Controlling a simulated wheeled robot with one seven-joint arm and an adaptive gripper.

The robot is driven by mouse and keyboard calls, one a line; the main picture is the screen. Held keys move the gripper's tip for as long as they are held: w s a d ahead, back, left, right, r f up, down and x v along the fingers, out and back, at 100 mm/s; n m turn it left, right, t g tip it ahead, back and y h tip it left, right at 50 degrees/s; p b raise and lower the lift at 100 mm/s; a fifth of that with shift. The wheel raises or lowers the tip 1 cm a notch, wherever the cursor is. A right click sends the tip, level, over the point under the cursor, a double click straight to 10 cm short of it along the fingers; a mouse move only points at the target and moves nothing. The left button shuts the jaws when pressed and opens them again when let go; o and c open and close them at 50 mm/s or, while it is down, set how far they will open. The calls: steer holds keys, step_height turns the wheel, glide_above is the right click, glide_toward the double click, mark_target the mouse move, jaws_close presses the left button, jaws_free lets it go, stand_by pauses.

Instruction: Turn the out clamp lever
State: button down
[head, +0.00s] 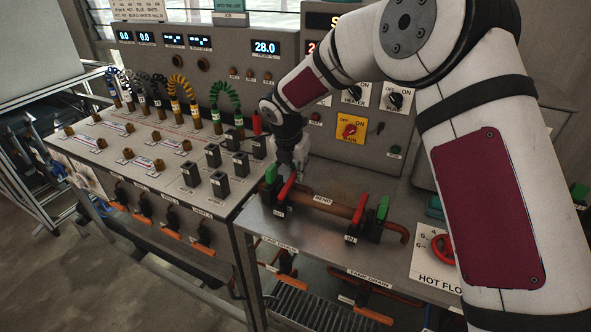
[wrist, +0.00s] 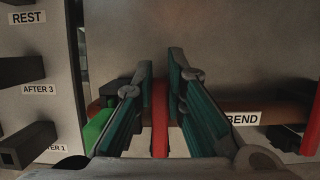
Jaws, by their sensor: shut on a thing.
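The out clamp (head: 276,208) stands at the left end of the copper pipe marked BEND, with a green tab (head: 271,173) and a red lever (head: 287,187). The lever stands up at a slant. My gripper (head: 291,168) reaches down over it from above. In the wrist view the red lever (wrist: 160,128) runs between the two teal-padded fingers, and my gripper (wrist: 160,80) is shut on it. The green part (wrist: 98,128) lies just left of the fingers. The fingertips are small and partly hidden in the head view.
The in clamp (head: 369,224), with its own red lever and green tab, stands to the right on the pipe (head: 333,206). A bench of black sockets (head: 219,184) is close on the left. A switch panel (head: 352,130) rises behind. The metal bench top in front is clear.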

steer(key=shift+w+f+g+y+b, duration=0.3)
steer(key=shift+f+g+b, duration=0.5)
steer(key=shift+f+b, duration=0.1)
steer(key=shift+s+f, duration=0.1)
steer(key=c, duration=1.6)
jaws_free()
steer(key=shift+d, duration=0.1)
steer(key=r, duration=0.4)
steer(key=s+r, duration=0.1)
steer(key=r, duration=0.7)
steer(key=shift+s+a, duration=0.35)
